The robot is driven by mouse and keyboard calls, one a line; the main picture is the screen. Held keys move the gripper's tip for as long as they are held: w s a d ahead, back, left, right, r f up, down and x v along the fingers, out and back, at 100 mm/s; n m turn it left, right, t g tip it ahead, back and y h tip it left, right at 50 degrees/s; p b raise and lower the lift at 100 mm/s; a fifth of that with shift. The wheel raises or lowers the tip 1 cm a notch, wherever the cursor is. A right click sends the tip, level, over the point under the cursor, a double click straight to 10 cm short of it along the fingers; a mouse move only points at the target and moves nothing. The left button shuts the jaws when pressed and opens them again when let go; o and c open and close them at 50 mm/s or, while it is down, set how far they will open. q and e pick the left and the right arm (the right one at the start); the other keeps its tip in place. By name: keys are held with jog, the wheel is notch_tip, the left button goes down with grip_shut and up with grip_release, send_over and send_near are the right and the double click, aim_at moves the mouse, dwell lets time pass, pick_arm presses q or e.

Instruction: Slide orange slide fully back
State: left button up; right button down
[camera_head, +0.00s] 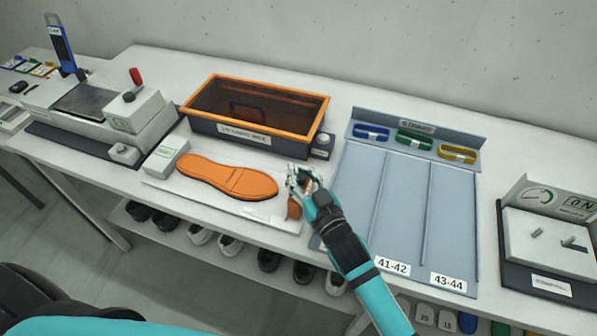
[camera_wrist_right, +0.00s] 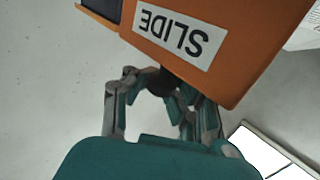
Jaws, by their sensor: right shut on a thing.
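The orange slide (camera_head: 294,209) stands at the right end of the white measuring board (camera_head: 170,188), to the right of the orange sole shape (camera_head: 228,178) with a gap between them. In the right wrist view the slide (camera_wrist_right: 240,50) is large, with a white "SLIDE" label. My right gripper (camera_head: 304,182) is at the slide and partly covers it. In the wrist view its fingers (camera_wrist_right: 166,88) are closed around a small dark part at the slide's edge, which looks like a knob. My left gripper does not show.
An orange-rimmed bin (camera_head: 255,133) stands behind the board. A grey sorting panel (camera_head: 358,200) with lanes lies close on the right. A press-like device (camera_head: 100,110) stands on the left and a gauge box (camera_head: 545,240) far right. Shoes fill the shelf below.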

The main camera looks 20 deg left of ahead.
jog(key=shift+s+d+f, duration=0.15)
jog(key=shift+s+f, duration=0.05)
jog(key=shift+f, duration=0.25)
jog(key=c, duration=1.6)
grip_release()
jog(key=shift+d, duration=0.15)
jog(key=o, duration=0.5)
jog(key=shift+s+d+r, duration=0.3)
jog(key=shift+d+r, duration=0.05)
jog(key=shift+w+a, duration=0.15)
jog(key=shift+w, duration=0.05)
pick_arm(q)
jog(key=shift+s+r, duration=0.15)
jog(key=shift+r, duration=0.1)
pick_arm(e)
jog(key=v, duration=1.2)
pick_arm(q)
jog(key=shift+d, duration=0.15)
pick_arm(e)
jog(key=shift+s, duration=0.1)
